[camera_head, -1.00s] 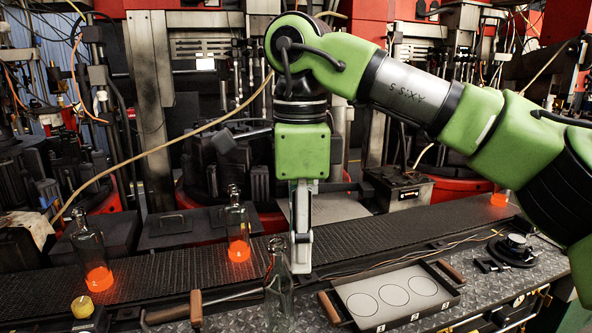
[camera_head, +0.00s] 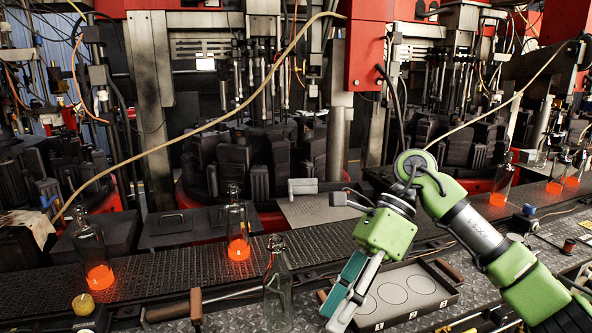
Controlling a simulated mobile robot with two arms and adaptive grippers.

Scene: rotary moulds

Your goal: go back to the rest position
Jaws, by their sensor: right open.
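My right arm comes in from the lower right and is bent, with its green wrist over the tray area. My right gripper (camera_head: 340,302) is tilted, its fingers pointing down and to the left. It is open, with nothing seen between the fingers. In the picture it overlaps the left part of the tray (camera_head: 452,299) with three circles. A clear glass bottle (camera_head: 278,291) stands upright on the metal bench to the left of the gripper, apart from it. My left gripper is not in view.
A dark conveyor (camera_head: 170,268) runs behind the bench. Bottles with glowing orange bases stand on it at left (camera_head: 92,250), middle (camera_head: 238,230) and right (camera_head: 503,180). A wooden-handled tool (camera_head: 196,305) lies at the front. Moulding machines (camera_head: 255,165) fill the back.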

